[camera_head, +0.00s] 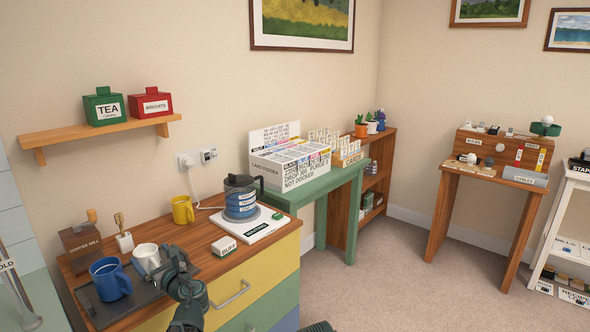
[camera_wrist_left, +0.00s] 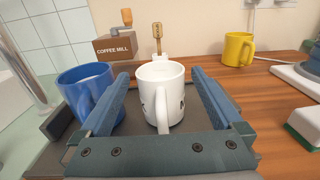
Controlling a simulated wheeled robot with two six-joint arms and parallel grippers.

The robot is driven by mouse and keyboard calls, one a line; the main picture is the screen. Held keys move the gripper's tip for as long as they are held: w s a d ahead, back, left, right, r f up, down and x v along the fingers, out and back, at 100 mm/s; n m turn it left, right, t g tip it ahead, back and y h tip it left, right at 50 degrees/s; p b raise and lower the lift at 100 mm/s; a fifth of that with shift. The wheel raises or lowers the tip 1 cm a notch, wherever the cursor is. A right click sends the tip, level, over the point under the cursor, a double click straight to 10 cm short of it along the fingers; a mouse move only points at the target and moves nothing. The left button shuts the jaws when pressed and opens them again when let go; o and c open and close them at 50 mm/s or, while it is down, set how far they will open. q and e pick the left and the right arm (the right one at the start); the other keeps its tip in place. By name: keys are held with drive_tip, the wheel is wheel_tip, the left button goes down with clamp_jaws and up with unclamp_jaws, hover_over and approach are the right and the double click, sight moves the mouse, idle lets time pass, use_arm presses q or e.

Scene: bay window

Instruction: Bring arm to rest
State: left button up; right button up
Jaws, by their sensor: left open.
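My left gripper (camera_head: 170,262) is over the dark tray (camera_head: 100,306) on the wooden drawer unit. In the left wrist view my left gripper (camera_wrist_left: 163,108) is open, with a white mug (camera_wrist_left: 161,88) standing upright between and just beyond its fingers. The white mug also shows in the head view (camera_head: 146,256), partly behind the gripper. Whether the fingers touch the mug I cannot tell. A blue mug (camera_head: 109,280) stands on the tray to the left, outside the left finger in the wrist view (camera_wrist_left: 88,95). My right gripper is not clearly in view.
A coffee mill (camera_head: 82,247), a yellow mug (camera_head: 183,209), a glass jug (camera_head: 240,195) on a white base and a small "BUFF" box (camera_head: 224,246) stand on the unit. A green table (camera_head: 350,189) with a card feeder is to the right. Carpet (camera_head: 395,285) lies clear.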

use_arm(q)
drive_tip(key=x, duration=0.3)
drive_tip(key=shift+s+d+f, duration=0.1)
idle(0.4)
drive_tip(key=shift+s, duration=0.1)
